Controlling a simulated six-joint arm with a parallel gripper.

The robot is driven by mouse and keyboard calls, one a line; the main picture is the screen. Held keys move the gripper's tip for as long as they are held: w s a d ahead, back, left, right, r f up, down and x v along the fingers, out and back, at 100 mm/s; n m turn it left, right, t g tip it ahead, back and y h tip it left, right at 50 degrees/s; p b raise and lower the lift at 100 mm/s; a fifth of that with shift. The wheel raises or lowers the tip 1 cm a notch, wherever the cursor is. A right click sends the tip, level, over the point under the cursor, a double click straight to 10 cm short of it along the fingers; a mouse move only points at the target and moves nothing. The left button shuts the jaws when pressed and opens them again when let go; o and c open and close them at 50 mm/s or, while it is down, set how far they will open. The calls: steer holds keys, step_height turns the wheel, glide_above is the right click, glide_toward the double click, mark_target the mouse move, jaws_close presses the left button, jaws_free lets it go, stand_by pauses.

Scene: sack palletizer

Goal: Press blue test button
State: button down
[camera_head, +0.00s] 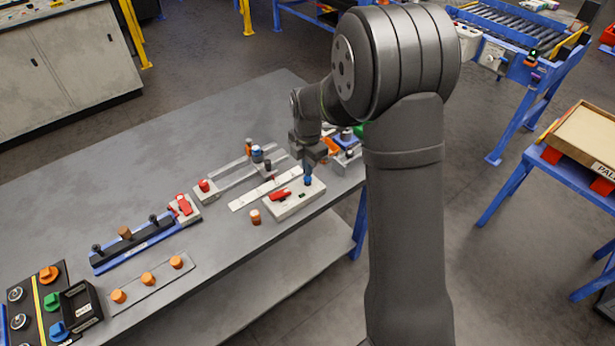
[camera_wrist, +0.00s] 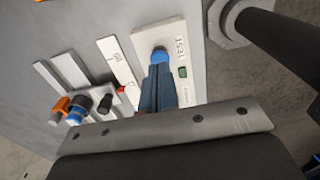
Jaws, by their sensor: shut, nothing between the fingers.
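The blue test button (camera_wrist: 160,54) is a round cap on a pale panel (camera_wrist: 172,34) marked TEST in the wrist view. In the head view the panel is the top of a light box (camera_head: 293,207) near the bench's front edge, with a red lever (camera_head: 279,196) on it. My gripper (camera_wrist: 158,68) is shut and empty, its fingertips right at the button's near edge. In the head view my gripper (camera_head: 308,173) points down over the box's right part. I cannot tell whether the fingertips touch the button. The fingers partly hide it.
A small green window (camera_wrist: 183,72) sits beside the button. A white labelled strip (camera_head: 262,190) and grey rails (camera_head: 240,170) lie left of the box. An orange-brown cylinder (camera_head: 255,217) stands at its front left.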

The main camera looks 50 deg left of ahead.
steer(key=shift+f, duration=0.1)
steer(key=shift+f, duration=1.35)
steer(key=shift+r, duration=1)
steer(key=shift+r, duration=0.15)
step_height(320, 180, up, 7)
